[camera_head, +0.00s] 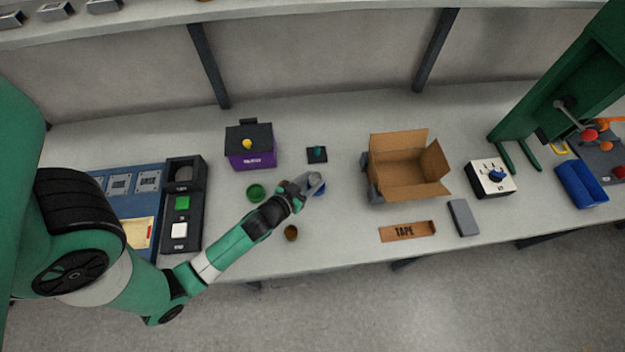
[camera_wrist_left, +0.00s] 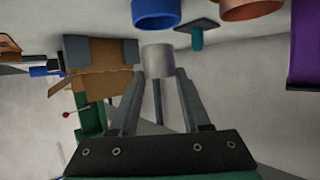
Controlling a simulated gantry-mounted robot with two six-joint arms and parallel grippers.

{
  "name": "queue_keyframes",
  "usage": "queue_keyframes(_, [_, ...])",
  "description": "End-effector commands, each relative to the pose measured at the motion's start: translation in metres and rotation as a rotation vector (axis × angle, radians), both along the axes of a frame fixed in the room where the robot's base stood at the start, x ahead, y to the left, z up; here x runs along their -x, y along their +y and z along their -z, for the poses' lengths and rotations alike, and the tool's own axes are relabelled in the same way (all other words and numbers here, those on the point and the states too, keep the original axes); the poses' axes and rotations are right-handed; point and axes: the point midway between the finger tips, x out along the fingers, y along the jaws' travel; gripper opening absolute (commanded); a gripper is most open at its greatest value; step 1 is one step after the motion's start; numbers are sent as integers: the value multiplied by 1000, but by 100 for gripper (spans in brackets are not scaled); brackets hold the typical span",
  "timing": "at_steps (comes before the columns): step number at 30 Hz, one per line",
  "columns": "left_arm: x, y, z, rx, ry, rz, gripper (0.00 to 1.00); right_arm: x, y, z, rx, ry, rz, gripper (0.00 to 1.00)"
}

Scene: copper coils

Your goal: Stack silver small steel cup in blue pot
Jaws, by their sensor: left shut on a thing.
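My left gripper (camera_head: 306,186) is shut on the silver small steel cup (camera_head: 315,179), just above the workbench. In the left wrist view the cup (camera_wrist_left: 157,58) sits between the fingertips (camera_wrist_left: 160,73). The blue pot (camera_head: 320,190) is largely hidden behind the gripper and cup in the head view. In the left wrist view the blue pot (camera_wrist_left: 155,13) is at the top edge, apart from the cup in the picture. The cup's height over the pot is hard to tell. My right gripper is not in view.
A green pot (camera_head: 256,192) and a brown cup (camera_head: 291,233) stand near my left gripper. A purple box (camera_head: 251,158) and a small dark base with a teal peg (camera_head: 317,154) are behind. An open cardboard box (camera_head: 401,182) stands to the right.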

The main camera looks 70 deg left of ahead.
Motion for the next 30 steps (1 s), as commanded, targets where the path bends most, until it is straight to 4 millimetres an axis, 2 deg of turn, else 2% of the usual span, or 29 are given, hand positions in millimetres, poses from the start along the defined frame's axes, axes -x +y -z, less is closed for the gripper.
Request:
queue_keyframes(5, [-1, 1, 3, 0, -1, 1, 0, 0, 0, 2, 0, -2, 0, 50])
queue_keyframes(8, [-4, 3, 16, -1, -1, 2, 0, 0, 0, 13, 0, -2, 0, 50])
queue_keyframes(9, [-3, 3, 27, 0, 1, 1, 0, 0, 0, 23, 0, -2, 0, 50])
queue_keyframes(12, [-2, 3, 43, 0, 0, -1, 0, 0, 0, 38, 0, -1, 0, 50])
queue_keyframes(20, [-2, 4, 40, -1, -1, -1, 0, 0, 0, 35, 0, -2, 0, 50])
queue_keyframes(27, [-2, 4, 49, -1, -1, -1, 0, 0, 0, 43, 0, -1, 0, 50])
queue_keyframes(28, [-2, 4, 47, -1, -1, -1, 51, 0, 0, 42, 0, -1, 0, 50])
queue_keyframes(30, [-2, 3, 47, -1, -1, -1, 63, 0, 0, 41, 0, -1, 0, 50])
